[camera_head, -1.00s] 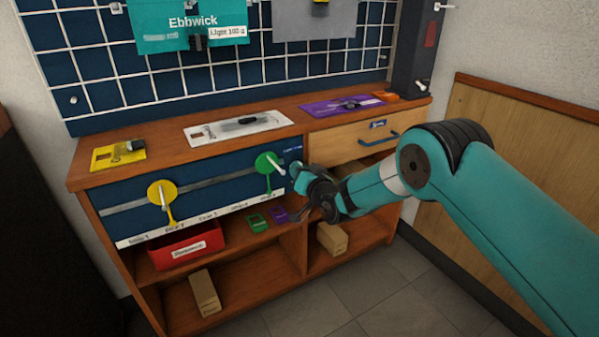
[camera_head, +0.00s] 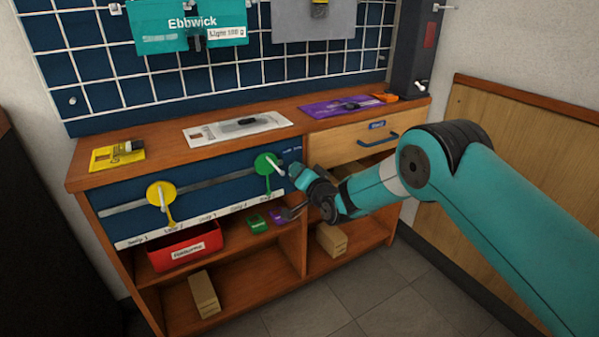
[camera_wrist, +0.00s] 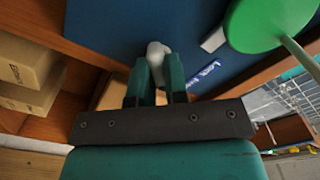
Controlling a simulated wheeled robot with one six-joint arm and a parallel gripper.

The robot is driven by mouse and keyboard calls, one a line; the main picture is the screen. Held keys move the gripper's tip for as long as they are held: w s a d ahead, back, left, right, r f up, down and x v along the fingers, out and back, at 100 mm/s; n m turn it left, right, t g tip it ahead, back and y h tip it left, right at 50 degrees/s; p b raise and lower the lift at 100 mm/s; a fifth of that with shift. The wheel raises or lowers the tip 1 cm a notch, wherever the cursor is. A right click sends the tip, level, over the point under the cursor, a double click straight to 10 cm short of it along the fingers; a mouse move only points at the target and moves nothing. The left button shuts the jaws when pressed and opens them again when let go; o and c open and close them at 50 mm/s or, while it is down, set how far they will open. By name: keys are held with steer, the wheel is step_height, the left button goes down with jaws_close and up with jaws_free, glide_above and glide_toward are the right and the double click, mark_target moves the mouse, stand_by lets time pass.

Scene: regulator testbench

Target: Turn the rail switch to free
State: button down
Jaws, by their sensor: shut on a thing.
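The rail switch (camera_wrist: 156,50) is a small pale grey-white knob on the blue panel front (camera_head: 110,205). It shows in the wrist view between the tips of my two teal fingers. My gripper (camera_wrist: 158,78) is shut on it. In the head view my gripper (camera_head: 296,172) is at the right end of the blue panel and hides the knob.
A green disc with a pale lever (camera_head: 268,164) is just left of my gripper, and a yellow disc (camera_head: 161,194) is further left. A wooden drawer (camera_head: 350,146) with a blue handle is to the right. A red bin (camera_head: 185,248) and boxes stand on the shelves below.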

steer(key=shift+d, duration=0.1)
steer(key=c, duration=1.1)
jaws_free()
steer(key=shift+c, duration=0.2)
steer(key=b+v, duration=0.6)
steer(key=v, duration=1.1)
steer(key=shift+s+d, duration=0.1)
steer(key=shift+d, duration=0.05)
